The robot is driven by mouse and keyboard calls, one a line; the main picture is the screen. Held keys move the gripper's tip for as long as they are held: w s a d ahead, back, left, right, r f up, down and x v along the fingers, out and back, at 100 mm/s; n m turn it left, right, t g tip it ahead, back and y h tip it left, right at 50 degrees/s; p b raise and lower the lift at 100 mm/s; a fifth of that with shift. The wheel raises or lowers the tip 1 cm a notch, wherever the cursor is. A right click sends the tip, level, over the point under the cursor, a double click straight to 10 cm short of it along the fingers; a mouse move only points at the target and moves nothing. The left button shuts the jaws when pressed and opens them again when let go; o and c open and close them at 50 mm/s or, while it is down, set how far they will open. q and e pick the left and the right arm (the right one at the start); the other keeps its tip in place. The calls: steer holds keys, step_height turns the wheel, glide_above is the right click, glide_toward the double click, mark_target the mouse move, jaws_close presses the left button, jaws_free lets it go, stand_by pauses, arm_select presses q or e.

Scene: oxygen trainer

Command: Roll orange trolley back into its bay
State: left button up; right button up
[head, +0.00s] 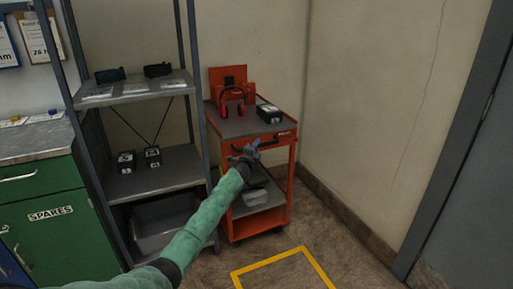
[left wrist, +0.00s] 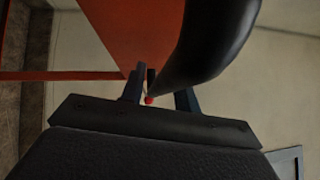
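The orange trolley (head: 279,177) stands upright in the corner between the shelf rack and the right wall. My left gripper (head: 256,146) is at the trolley's front, by the handle. In the left wrist view, the gripper's fingers (left wrist: 160,95) are apart, with a thick black curved bar (left wrist: 213,40) close over them; contact is unclear. The orange panel shows beyond. My right gripper is out of view.
A yellow outline (head: 278,260) marks clear floor in front of the trolley. A grey shelf rack (head: 155,178) stands close on the left, with a green spares cabinet (head: 55,225) beyond. A grey door (head: 470,180) is at the right.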

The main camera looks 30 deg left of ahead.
arm_select(q)
steer(key=shift+o, duration=0.4)
steer(key=s+f, duration=0.1)
steer(key=s, duration=0.6)
steer(key=shift+s+d, duration=0.3)
steer(key=shift+d, duration=0.1)
